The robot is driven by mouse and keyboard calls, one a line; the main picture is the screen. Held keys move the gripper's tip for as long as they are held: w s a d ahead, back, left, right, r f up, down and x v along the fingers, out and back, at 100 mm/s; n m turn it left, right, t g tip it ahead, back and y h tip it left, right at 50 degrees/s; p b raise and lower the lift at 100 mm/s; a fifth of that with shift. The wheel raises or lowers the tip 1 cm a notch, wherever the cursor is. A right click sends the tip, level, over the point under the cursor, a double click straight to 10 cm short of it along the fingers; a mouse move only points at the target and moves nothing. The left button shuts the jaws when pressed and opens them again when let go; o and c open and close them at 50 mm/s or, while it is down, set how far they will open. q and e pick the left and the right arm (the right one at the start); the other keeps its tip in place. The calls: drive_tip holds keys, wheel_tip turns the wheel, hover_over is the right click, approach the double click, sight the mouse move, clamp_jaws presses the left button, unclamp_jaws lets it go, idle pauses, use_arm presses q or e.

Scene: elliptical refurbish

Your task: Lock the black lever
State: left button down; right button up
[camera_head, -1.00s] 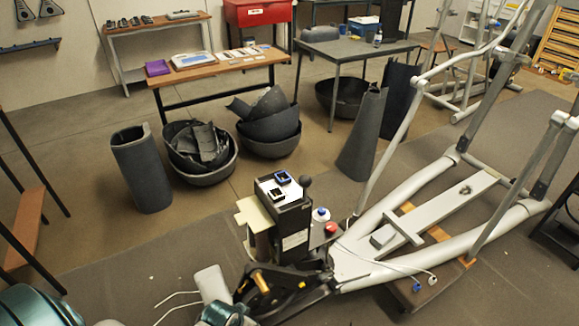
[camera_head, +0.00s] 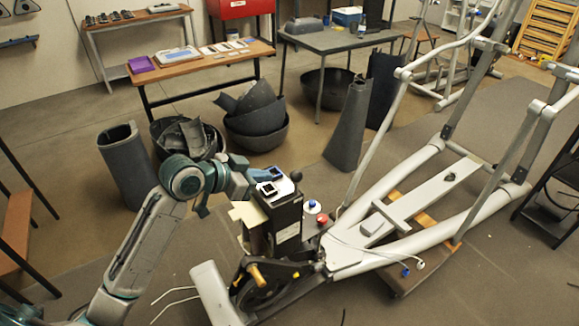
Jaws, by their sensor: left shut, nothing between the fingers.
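The black lever ends in a round black knob (camera_head: 296,176), which stands upright at the right rear of the black control box (camera_head: 284,225) on the elliptical machine. The lower part of its stem is hidden behind the box. My left gripper (camera_head: 254,177) is shut and empty, at the left rear edge of the box top. It is left of the knob and apart from it in the picture. Its fingertips are small and partly hard to make out against the blue-framed device (camera_head: 277,173) on the box. My right gripper is not in view.
A black-framed device (camera_head: 267,189) lies on the white box top. A red button (camera_head: 323,219) and a blue-capped white knob (camera_head: 313,207) sit just right of the box. Grey frame rails (camera_head: 400,257) extend right. Bins of dark scrap (camera_head: 258,120) stand behind, with open floor between.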

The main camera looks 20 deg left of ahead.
use_arm(q)
drive_tip(key=shift+m+t+h, duration=0.3)
drive_tip(key=shift+m+h, duration=0.1)
drive_tip(key=shift+m, duration=0.1)
drive_tip(key=r, duration=0.2)
drive_tip(key=w+r, duration=0.1)
drive_tip(key=r, duration=0.2)
drive_tip(key=shift+w, duration=0.1)
drive_tip(key=p, duration=0.4)
hover_over(292, 178)
drive_tip(key=f, duration=0.3)
drive_tip(key=shift+d+f, duration=0.25)
drive_tip(key=shift+f, duration=0.05)
drive_tip(key=f, duration=0.3)
drive_tip(key=shift+a+f+p, duration=0.2)
drive_tip(key=shift+f+p, duration=0.05)
drive_tip(key=shift+p, duration=0.15)
drive_tip(key=shift+a+f, duration=0.15)
drive_tip(key=shift+f, duration=0.35)
